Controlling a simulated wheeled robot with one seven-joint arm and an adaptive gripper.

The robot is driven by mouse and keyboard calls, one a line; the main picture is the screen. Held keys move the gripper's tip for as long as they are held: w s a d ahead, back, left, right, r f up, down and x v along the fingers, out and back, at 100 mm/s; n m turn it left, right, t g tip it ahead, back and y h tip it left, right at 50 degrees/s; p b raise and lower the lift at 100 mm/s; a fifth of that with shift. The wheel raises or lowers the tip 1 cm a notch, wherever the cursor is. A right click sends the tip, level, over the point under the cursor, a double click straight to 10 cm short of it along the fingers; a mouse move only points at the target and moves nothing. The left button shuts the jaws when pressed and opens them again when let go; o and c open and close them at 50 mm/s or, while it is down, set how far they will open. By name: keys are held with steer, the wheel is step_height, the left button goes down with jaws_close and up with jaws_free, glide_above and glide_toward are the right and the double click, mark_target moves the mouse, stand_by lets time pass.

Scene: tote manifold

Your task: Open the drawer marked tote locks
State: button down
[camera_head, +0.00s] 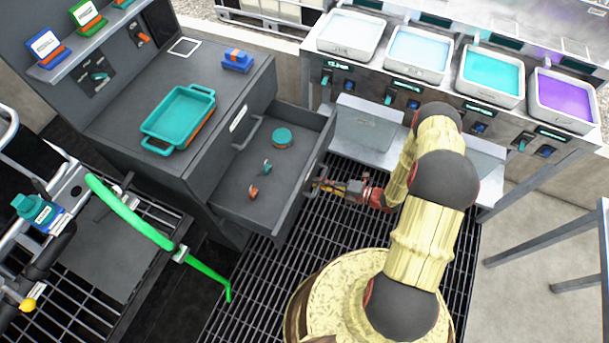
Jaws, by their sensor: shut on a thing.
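A dark grey drawer (222,205) stands pulled out from the grey cabinet (215,155). Its inside is visible, with a round teal piece (282,137), a small teal piece (266,167) and a small orange piece (253,193) on its floor. My gripper (322,185) is at the outer side of the drawer's front panel, shut on its handle. The handle is mostly hidden by the fingers. Any marking on this drawer's front faces away and cannot be read. A white label (239,118) on the cabinet face, above another handle (247,134), is too small to read.
A teal tray (178,114) and a blue block (237,61) sit on the cabinet top. A bench (458,101) with several totes of coloured liquid stands at the back right. Grating (240,290) lies open before the drawer.

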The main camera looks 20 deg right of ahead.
steer(key=shift+f+v, duration=0.2)
steer(key=shift+v, duration=0.8)
steer(key=shift+f+v, duration=0.2)
steer(key=shift+v, duration=0.85)
steer(key=c, duration=2)
jaws_free()
steer(key=shift+o, duration=0.2)
steer(key=shift+d, duration=0.1)
steer(key=v, duration=1.2)
